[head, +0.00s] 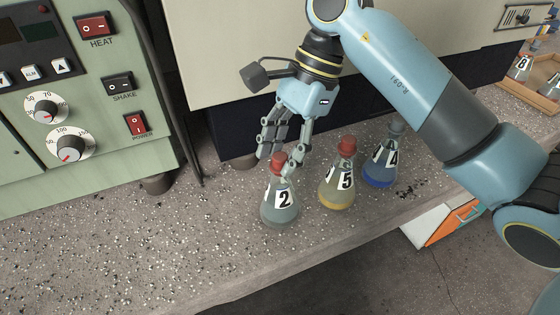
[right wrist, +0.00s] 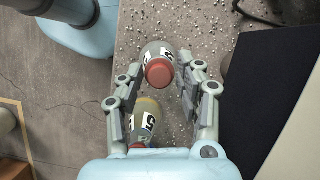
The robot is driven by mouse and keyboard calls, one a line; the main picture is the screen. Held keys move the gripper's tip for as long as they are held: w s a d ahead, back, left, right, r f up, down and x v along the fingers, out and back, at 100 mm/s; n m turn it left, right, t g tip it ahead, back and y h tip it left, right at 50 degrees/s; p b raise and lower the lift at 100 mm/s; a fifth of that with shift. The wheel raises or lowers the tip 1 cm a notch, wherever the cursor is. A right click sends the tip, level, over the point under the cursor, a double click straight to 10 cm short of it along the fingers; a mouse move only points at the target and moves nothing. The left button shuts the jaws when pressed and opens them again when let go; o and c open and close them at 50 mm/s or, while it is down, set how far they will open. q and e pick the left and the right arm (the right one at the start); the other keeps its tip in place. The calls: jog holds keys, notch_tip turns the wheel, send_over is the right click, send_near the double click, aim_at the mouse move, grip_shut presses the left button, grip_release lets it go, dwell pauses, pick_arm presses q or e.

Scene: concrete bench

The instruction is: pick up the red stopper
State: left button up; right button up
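A red stopper (head: 279,160) sits in the neck of the flask labelled 2 (head: 279,208), which stands upright on the bench. A second red stopper (head: 346,146) sits in the flask labelled 5 (head: 337,192), just to the right. My right gripper (head: 282,152) comes down from above, its fingers open around the stopper of flask 2. In the right wrist view, that stopper (right wrist: 159,72) lies between the open fingertips (right wrist: 159,68), with small gaps on both sides. Flask 5 (right wrist: 147,108) is partly hidden behind the gripper there. My left gripper is not in view.
A flask labelled 4 (head: 381,166) with blue liquid and a grey stopper stands right of flask 5. A green control panel (head: 90,120) is at the left. The speckled bench (head: 150,250) is clear at the front left; its front edge runs close below the flasks.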

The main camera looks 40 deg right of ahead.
jog(key=c, duration=0.5)
jog(key=shift+o, duration=0.2)
jog(key=shift+r, duration=0.1)
